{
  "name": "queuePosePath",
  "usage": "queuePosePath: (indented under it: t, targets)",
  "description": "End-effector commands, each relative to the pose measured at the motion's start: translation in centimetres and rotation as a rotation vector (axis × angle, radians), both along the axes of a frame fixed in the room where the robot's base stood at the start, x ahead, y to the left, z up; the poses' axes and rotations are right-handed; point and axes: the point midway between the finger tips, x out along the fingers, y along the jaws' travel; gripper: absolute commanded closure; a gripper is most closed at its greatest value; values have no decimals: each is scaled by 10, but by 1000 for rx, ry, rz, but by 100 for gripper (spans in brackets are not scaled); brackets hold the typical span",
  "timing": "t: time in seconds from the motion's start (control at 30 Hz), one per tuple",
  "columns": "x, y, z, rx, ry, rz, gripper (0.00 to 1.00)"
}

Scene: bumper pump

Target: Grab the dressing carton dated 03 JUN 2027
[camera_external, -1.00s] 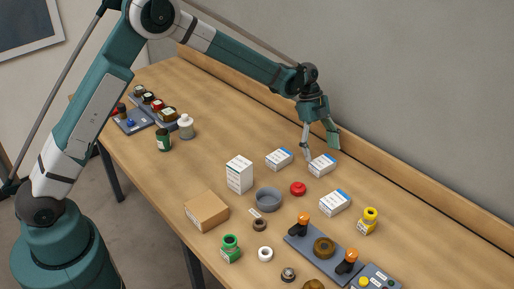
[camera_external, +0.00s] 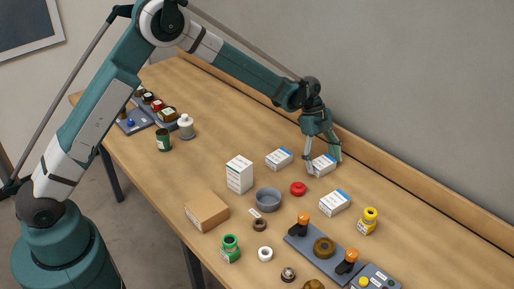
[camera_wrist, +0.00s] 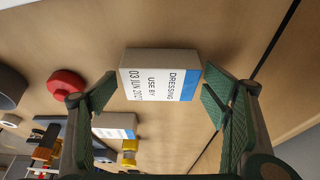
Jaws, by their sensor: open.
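The dressing carton (camera_wrist: 160,78) is white with a blue band. In the wrist view its label reads "DRESSING USE BY 03 JUN 2027". In the external view this carton (camera_external: 324,164) lies on the table near the back wall, partly hidden by my fingers. My gripper (camera_external: 324,165) is open and low over the carton, with one finger on either side of it. In the wrist view my gripper's (camera_wrist: 155,98) green pads flank the carton, with a gap visible on each side.
A similar carton (camera_external: 279,158) lies to the left and another (camera_external: 335,202) to the lower right. A red cap (camera_external: 298,188) sits close in front. A grey bowl (camera_external: 268,201) and a tall white carton (camera_external: 239,174) stand nearer the front. The back ledge (camera_external: 400,187) runs behind.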

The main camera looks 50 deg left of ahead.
Motion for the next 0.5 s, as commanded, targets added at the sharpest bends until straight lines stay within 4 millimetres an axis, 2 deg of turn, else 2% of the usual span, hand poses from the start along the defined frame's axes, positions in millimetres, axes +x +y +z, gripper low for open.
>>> queuePosePath:
  t: [0.17, 0.37, 0.5]
  targets:
    - [0, 0, 0, 0, 0, 0, 26]
    - [0, 0, 0, 0, 0, 0, 53]
    - [0, 0, 0, 0, 0, 0, 55]
